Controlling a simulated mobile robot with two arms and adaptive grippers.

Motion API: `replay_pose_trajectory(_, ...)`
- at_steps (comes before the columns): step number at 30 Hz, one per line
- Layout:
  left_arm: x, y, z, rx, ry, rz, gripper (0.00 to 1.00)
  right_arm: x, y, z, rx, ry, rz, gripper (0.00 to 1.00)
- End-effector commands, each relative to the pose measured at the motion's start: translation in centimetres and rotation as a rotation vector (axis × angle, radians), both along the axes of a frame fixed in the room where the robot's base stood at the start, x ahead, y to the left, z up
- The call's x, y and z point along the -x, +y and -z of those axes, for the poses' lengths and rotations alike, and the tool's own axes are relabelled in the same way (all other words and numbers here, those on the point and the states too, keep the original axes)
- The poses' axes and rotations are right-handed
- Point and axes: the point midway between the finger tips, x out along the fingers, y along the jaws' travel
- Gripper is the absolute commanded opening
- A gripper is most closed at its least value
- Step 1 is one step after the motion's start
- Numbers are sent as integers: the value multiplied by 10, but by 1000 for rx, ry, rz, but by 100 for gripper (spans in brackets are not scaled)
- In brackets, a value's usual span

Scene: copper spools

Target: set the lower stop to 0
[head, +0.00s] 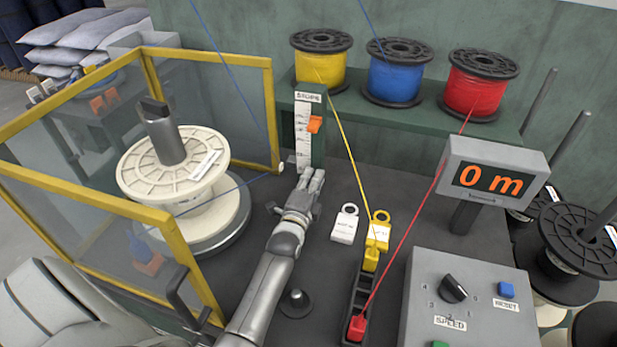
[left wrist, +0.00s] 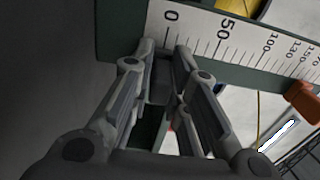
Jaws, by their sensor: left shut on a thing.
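The stops scale (head: 303,135) stands upright as a white ruler on a green post behind the table. Its orange upper stop (head: 315,124) sits high on the scale and shows at the right edge in the left wrist view (left wrist: 303,101). My left gripper (head: 314,178) is at the bottom end of the scale. In the left wrist view its fingers (left wrist: 162,62) are shut on a dark block, taken as the lower stop (left wrist: 160,88), beside the 0 mark. The fingers hide most of that block, so its exact reading is unclear. My right gripper is not in view.
A yellow-framed guard (head: 205,55) with a cream spool (head: 175,165) stands left of my arm. Yellow, blue and red spools (head: 483,85) sit on the shelf. A "0 m" display (head: 490,178) and control box (head: 465,300) are at right. Wires cross the middle.

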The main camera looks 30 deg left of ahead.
Motion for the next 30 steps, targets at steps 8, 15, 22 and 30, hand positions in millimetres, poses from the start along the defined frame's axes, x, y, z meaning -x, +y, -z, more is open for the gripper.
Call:
replay_pose_trajectory(8, 2, 0, 8, 3, 17, 0, 36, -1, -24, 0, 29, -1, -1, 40)
replay_pose_trajectory(15, 1, 0, 5, 2, 11, 0, 36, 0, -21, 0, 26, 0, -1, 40)
replay_pose_trajectory(22, 15, -3, 5, 2, 11, 0, 36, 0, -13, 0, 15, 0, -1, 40)
replay_pose_trajectory(30, 66, -15, 6, 2, 14, -1, 36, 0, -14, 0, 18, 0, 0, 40)
